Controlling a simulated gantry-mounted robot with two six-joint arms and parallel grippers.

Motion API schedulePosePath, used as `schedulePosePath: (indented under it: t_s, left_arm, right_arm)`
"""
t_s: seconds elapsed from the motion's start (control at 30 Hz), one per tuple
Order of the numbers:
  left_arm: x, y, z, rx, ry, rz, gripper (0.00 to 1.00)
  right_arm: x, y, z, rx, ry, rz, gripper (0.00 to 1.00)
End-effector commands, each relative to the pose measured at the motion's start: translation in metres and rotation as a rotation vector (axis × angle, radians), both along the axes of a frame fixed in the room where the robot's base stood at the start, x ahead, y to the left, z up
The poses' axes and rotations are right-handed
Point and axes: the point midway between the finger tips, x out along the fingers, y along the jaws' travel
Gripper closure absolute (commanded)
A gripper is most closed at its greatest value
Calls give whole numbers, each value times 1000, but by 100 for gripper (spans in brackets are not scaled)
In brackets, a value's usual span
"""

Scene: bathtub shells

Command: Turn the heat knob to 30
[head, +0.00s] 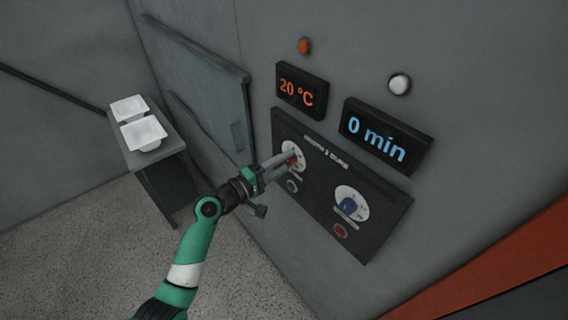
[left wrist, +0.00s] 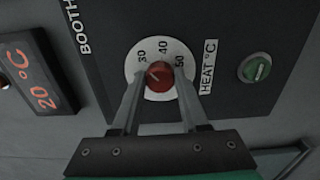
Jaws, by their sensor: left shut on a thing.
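The heat knob is a red knob (left wrist: 160,76) on a white dial marked 30, 40 and 50, labelled HEAT °C, in the left wrist view. Its pale pointer line points up and left, toward the 30 side; the exact setting is hard to read. My left gripper (left wrist: 160,88) is shut on the knob, a finger on each side. In the head view my left gripper (head: 288,160) reaches the dial on the dark control panel (head: 330,208), mostly covering the red knob. The temperature display (head: 300,90) reads 20 °C. My right gripper is not in view.
A green button (head: 292,186) and a red button (head: 340,231) are below the dials. A display (head: 385,136) reads 0 min. White shells (head: 143,133) lie on a side table (head: 160,160).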

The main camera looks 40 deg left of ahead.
Motion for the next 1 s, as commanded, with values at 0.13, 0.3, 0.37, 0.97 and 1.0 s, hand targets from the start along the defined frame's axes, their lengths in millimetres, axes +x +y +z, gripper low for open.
schedulePosePath:
  t_s: [0.13, 0.3, 0.37, 0.97, 1.0]
  left_arm:
    - [0, 0, 0, 2, 0, 0, 100]
    - [0, 0, 0, 1, 0, 0, 100]
    - [0, 0, 0, 1, 0, 0, 47]
    - [-23, 4, 0, 0, 0, 2, 26]
    - [-32, 5, 1, 0, 0, 4, 26]
  right_arm:
    - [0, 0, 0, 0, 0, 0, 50]
    - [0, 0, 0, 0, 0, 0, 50]
    - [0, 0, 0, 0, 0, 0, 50]
    - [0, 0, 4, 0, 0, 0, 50]
    - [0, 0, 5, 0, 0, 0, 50]
